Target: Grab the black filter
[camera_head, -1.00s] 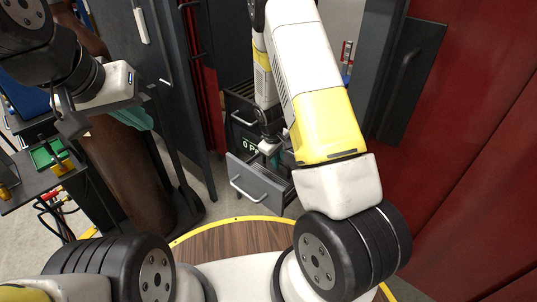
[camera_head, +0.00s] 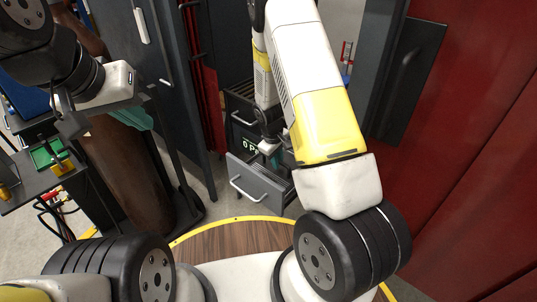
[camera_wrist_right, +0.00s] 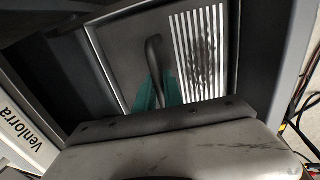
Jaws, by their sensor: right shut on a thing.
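The black filter (camera_wrist_right: 130,60) shows in the right wrist view as a flat dark panel with a white-striped, smudged section and a curved black handle (camera_wrist_right: 154,55). My right gripper's teal fingers (camera_wrist_right: 158,92) are shut on that handle. In the head view my right gripper (camera_head: 275,157) is low at the open grey drawer (camera_head: 257,183), mostly hidden behind my own arm; the filter cannot be made out there. My left gripper (camera_head: 135,116) is at the upper left, away from the drawer, and its jaw opening is unclear.
The dark drawer cabinet (camera_head: 240,112) stands between a dark cabinet door (camera_head: 150,50) and red panels (camera_head: 470,150). A brown cylinder (camera_head: 125,180) and a shelf with a green item (camera_head: 45,155) are at left. Cables (camera_wrist_right: 300,110) lie right in the wrist view.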

